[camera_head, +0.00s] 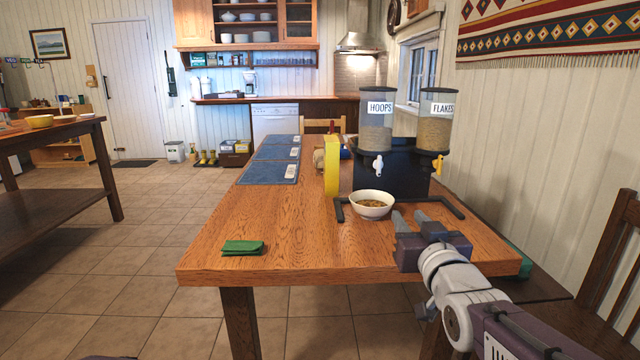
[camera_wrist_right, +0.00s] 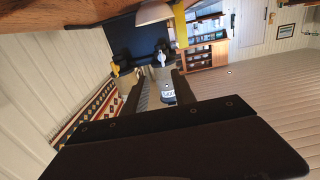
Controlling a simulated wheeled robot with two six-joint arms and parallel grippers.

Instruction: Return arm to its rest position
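My right gripper (camera_head: 410,217) is over the front right part of the wooden table (camera_head: 290,225), just right of the white bowl in the head view. Its two fingers are apart with nothing between them; the right wrist view also shows the gap between the fingers (camera_wrist_right: 164,84). The right arm reaches in from the lower right corner. My left gripper is in neither view.
The white bowl (camera_head: 371,210) holds some cereal. Behind it stands a dispenser (camera_head: 392,170) with two containers labelled HOOPS and FLAKES. A chair (camera_head: 606,250) stands right.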

